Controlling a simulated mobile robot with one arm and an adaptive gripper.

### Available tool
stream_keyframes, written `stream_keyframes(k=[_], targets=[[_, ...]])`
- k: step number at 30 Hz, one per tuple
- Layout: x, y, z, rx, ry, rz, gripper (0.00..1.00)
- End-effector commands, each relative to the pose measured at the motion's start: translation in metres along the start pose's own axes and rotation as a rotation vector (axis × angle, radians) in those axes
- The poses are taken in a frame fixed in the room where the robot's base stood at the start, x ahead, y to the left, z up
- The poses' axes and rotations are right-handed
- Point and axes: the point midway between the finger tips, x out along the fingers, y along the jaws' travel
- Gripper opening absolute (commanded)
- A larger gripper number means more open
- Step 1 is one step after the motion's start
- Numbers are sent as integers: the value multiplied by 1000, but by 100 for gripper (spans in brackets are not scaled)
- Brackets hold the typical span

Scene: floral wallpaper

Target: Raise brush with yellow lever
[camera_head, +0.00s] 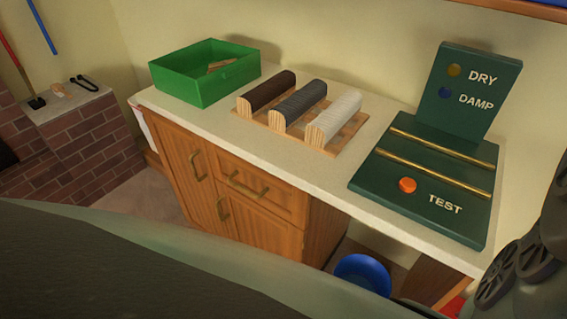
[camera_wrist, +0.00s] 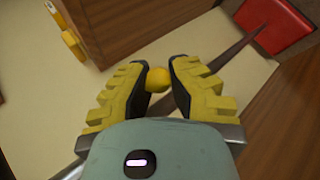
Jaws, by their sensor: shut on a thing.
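In the wrist view my gripper (camera_wrist: 158,82), with yellow ribbed fingers and dark pads, is closed around a small round yellow knob (camera_wrist: 158,76), which looks like the end of the yellow lever. The rest of the lever is hidden behind the gripper. I cannot single out the brush that the lever moves. In the head view, three blocks with bristle-like tops, dark brown (camera_head: 268,90), grey (camera_head: 300,106) and white (camera_head: 335,115), stand on a wooden rack (camera_head: 318,150). My gripper is not visible in the head view.
The counter (camera_head: 215,118) holds a green box (camera_head: 205,85) and a green DRY/DAMP/TEST panel (camera_head: 425,195) with an orange button. A blue round object (camera_head: 362,275) is below. A red object (camera_wrist: 275,25) and yellow bar (camera_wrist: 65,30) show in the wrist view.

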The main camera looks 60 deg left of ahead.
Motion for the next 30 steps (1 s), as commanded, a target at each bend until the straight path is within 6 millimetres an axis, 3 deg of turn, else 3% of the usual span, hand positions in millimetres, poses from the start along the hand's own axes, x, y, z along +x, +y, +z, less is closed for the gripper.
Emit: stream_keyframes(k=[5, 6, 15, 30], targets=[[-1, 4, -7, 3, 16, 9, 0], [-1, 3, -6, 3, 16, 9, 23], [0, 1, -3, 1, 8, 3, 53], [-9, 2, -1, 3, 4, 3, 53]])
